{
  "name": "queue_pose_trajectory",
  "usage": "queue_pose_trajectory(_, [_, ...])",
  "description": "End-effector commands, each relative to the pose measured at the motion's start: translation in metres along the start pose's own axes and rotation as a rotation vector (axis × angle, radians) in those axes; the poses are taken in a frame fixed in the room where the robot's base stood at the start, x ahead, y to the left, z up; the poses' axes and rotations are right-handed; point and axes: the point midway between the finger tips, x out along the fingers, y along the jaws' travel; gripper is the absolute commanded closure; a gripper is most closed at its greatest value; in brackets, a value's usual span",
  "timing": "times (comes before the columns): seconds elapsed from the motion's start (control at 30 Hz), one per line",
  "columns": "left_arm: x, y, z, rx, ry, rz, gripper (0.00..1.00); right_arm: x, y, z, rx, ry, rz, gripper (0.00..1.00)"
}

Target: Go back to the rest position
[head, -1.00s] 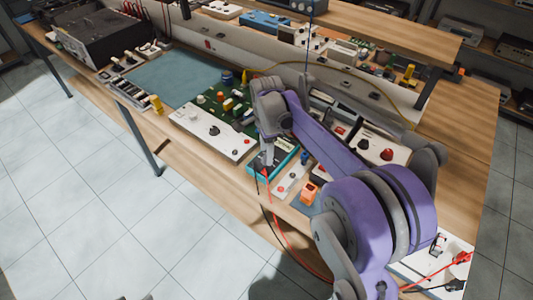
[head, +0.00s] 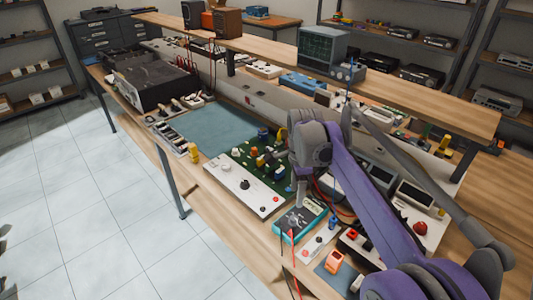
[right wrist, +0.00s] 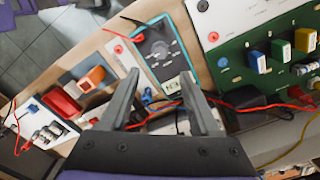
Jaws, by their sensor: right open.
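My right gripper (head: 299,196) points down over the workbench (head: 232,218), by a teal multimeter (head: 318,211). In the right wrist view my right gripper (right wrist: 160,76) has its two dark fingers apart, with nothing held between them. The teal multimeter (right wrist: 158,50) lies just past the fingertips there, with cables behind and between the fingers. In the head view my purple arm hides part of the bench to the right of the gripper. My left gripper does not show.
A green circuit board (head: 262,168) and a white panel (head: 238,183) lie left of the multimeter. An orange device (head: 334,261) is nearer the front edge. A raised shelf (head: 400,92) carries a monitor (head: 322,50). Open tiled floor (head: 100,220) lies at left.

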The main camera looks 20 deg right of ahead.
Motion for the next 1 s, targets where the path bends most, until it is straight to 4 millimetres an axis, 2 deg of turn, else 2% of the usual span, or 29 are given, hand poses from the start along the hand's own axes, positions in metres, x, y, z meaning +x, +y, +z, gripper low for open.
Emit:
queue_pose_trajectory(0.17, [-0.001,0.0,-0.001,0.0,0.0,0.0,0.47,-0.001,0.004,0.002,-0.026,0.0,-0.006,0.37])
queue_pose_trajectory(0.27, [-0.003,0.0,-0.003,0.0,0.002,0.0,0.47,-0.004,0.018,0.009,-0.132,0.002,-0.035,0.37])
queue_pose_trajectory(0.37, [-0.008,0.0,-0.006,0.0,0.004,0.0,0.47,-0.005,0.044,0.021,-0.334,0.012,-0.087,0.37])
queue_pose_trajectory(0.53, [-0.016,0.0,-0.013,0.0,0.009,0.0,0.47,0.003,0.104,0.041,-0.777,0.062,-0.203,0.37])
queue_pose_trajectory(0.7, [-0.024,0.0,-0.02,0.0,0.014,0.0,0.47,0.026,0.164,0.054,-1.213,0.154,-0.309,0.37])
queue_pose_trajectory(0.8, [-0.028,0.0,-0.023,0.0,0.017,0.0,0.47,0.043,0.193,0.059,-1.429,0.219,-0.358,0.37])
queue_pose_trajectory(0.9, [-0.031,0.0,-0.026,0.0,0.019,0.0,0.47,0.057,0.214,0.061,-1.592,0.277,-0.392,0.37])
queue_pose_trajectory(1.0, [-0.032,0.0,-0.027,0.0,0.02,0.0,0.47,0.067,0.226,0.062,-1.693,0.318,-0.411,0.37])
